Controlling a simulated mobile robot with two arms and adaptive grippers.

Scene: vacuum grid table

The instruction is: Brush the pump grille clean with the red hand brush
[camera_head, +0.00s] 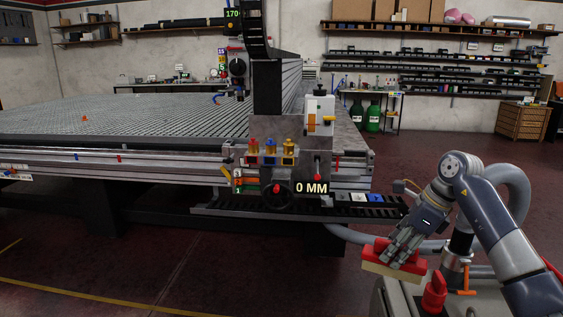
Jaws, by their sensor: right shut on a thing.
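My right gripper (402,250) is at the lower right and is shut on the red hand brush (378,253). The fingers hide part of the brush's red body. Its pale bristles (392,271) point down, above or against the top edge of a grey unit (400,297) that looks like the pump. I cannot tell if the bristles touch it. I cannot make out the grille. My left gripper is not in view.
A red knob (434,291) and an orange-handled valve (463,278) stand right of the brush. A grey hose (345,236) runs from under the large grid table (130,113). Floor left of the pump is clear.

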